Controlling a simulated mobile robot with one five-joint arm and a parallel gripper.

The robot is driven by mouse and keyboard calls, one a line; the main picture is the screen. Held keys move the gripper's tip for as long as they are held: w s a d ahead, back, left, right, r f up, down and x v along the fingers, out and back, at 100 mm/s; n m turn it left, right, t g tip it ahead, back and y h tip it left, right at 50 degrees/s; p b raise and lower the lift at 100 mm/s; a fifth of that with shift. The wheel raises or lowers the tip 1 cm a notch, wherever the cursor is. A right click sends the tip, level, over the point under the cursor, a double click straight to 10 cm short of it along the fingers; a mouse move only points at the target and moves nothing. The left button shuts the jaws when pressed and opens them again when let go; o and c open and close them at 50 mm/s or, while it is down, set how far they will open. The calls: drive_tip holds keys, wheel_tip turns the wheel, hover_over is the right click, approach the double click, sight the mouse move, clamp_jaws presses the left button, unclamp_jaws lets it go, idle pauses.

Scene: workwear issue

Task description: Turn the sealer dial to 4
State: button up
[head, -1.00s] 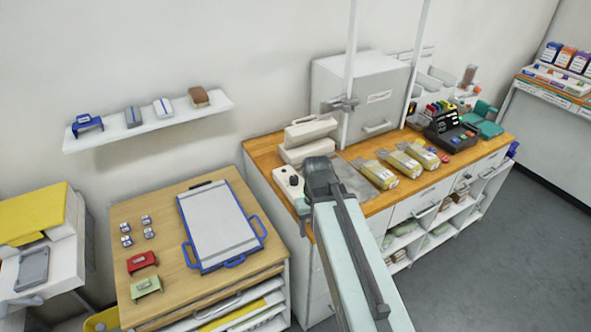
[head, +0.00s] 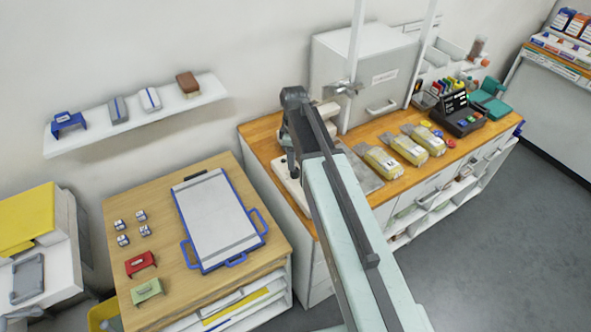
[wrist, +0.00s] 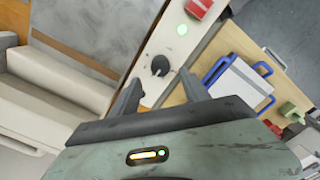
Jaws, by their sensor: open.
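The sealer's black dial (wrist: 160,66) sits on a narrow white panel in the wrist view, just beyond my fingertips and roughly centred between them. A green light (wrist: 182,29) shows on the same panel. My gripper (wrist: 161,78) is open and empty, with a finger to either side of the dial's line; I cannot tell whether they touch it. The dial's numbers and setting are too small to read. In the head view my gripper (head: 289,150) hangs over the sealer's white panel (head: 283,178), and my arm hides the dial and most of the sealer.
Yellow packs (head: 382,161) lie right of the sealer on the wooden counter (head: 262,131). A grey cabinet (head: 355,75) and upright posts stand behind. A blue-framed board (head: 215,215) lies on the lower left table. A red block (wrist: 198,8) shows near the panel's far end.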

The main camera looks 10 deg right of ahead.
sight(295, 173)
wheel_tip(295, 173, down, 6)
drive_tip(key=b, duration=0.4)
drive_tip(key=shift+d+r, duration=0.1)
drive_tip(key=shift+r, duration=0.1)
drive_tip(key=shift+s+r, duration=0.1)
drive_tip(key=shift+r, duration=0.05)
clamp_jaws()
